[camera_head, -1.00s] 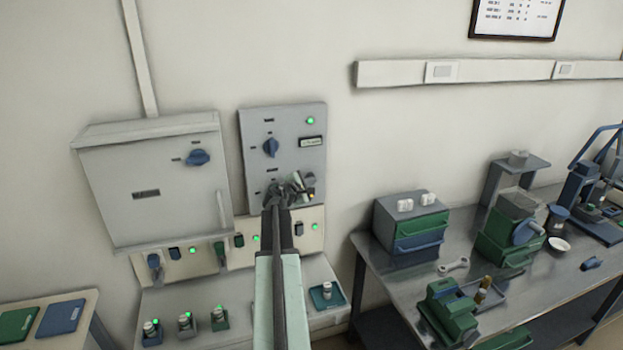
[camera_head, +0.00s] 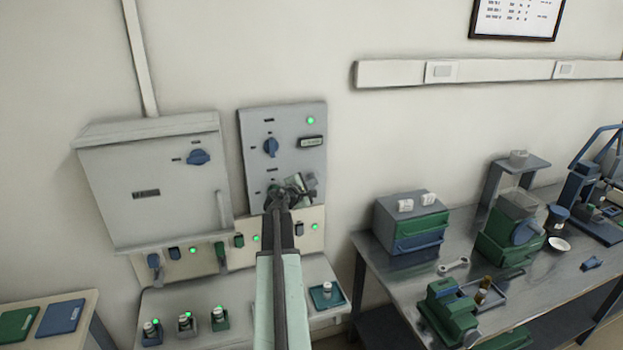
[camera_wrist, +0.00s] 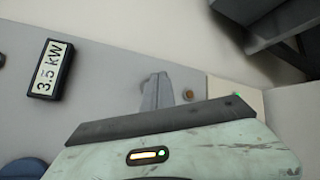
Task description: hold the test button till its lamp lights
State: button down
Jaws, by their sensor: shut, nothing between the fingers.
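The grey control panel (camera_head: 288,130) is on the wall, with a blue knob (camera_head: 270,147), a green lamp (camera_head: 310,120) and a dark display. My gripper (camera_head: 290,189) is in front of the panel's lower part, shut and empty. The test button cannot be made out; the gripper covers that area in the head view. In the wrist view, the shut fingers (camera_wrist: 156,92) point at the panel face; contact cannot be told. A small, dull amber-brown round lamp (camera_wrist: 187,95) is just right of them. The display (camera_wrist: 50,69) there reads 3.5 kW.
A grey cabinet (camera_head: 150,185) with a blue knob hangs to the left. A switch strip (camera_head: 312,222) with green lamps runs below the panel. A bench (camera_head: 400,275) with devices stands to the right. The wall between panel and bench is clear.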

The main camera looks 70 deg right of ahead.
jog(key=s+a, duration=0.3)
jog(key=shift+s+a, duration=0.15)
jog(key=shift+a, duration=0.25)
dwell(0.5)
